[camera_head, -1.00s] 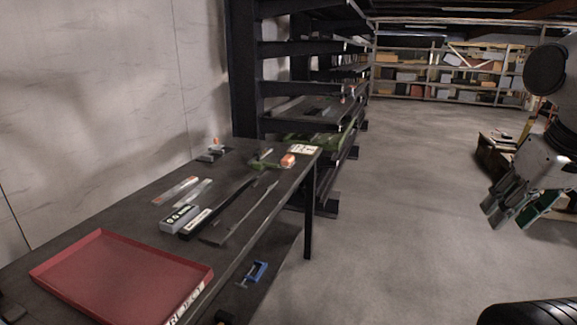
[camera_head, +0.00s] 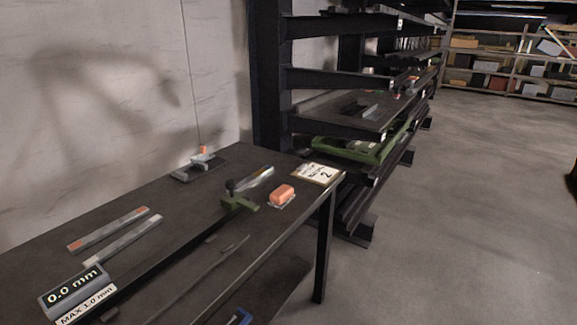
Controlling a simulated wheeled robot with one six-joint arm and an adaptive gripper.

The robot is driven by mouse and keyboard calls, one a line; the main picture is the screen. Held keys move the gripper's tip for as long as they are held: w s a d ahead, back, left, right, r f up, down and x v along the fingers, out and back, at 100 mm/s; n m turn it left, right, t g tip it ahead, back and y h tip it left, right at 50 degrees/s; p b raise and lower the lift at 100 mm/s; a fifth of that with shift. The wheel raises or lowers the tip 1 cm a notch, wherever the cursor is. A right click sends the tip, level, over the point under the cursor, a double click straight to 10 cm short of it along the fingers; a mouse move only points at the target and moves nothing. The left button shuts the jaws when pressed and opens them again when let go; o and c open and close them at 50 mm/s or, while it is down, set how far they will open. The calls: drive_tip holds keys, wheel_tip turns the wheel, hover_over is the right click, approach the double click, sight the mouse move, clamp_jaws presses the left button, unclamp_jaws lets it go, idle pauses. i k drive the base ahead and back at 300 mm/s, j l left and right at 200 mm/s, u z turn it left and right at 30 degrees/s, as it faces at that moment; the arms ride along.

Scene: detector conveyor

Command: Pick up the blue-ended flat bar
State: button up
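No blue end can be made out on any bar in view. Two flat bars lie side by side on the dark table (camera_head: 185,215): an orange-ended bar (camera_head: 108,230) and a grey bar with pale ends (camera_head: 125,241). Another short light bar (camera_head: 256,179) lies by a green clamp-like tool (camera_head: 240,201) further back; its end colour is unclear. My gripper is not in view.
A display block reading 0.0 mm (camera_head: 75,286) is at the front left. An orange block (camera_head: 282,194), a numbered card (camera_head: 318,173) and a small fixture (camera_head: 199,163) stand further back. A dark rack (camera_head: 270,85) is behind.

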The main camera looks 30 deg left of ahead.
sight(254, 178)
drive_tip(key=i+u, duration=0.25)
drive_tip(key=i, duration=0.15)
drive_tip(key=i+l+u, duration=0.25)
drive_tip(key=i, duration=0.15)
drive_tip(key=i+l+u, duration=0.15)
drive_tip(key=i+u, duration=0.35)
drive_tip(key=u, duration=0.25)
drive_tip(key=i+l+u, duration=0.2)
drive_tip(key=u, duration=0.2)
drive_tip(key=i+l+u, duration=0.15)
drive_tip(key=u, duration=0.3)
drive_tip(key=i+l+u, duration=0.15)
drive_tip(key=l+u, duration=0.3)
drive_tip(key=i+l+u, duration=0.1)
drive_tip(key=u, duration=0.35)
drive_tip(key=i+l+u, duration=0.1)
drive_tip(key=l+u, duration=0.4)
drive_tip(key=i+l, duration=0.05)
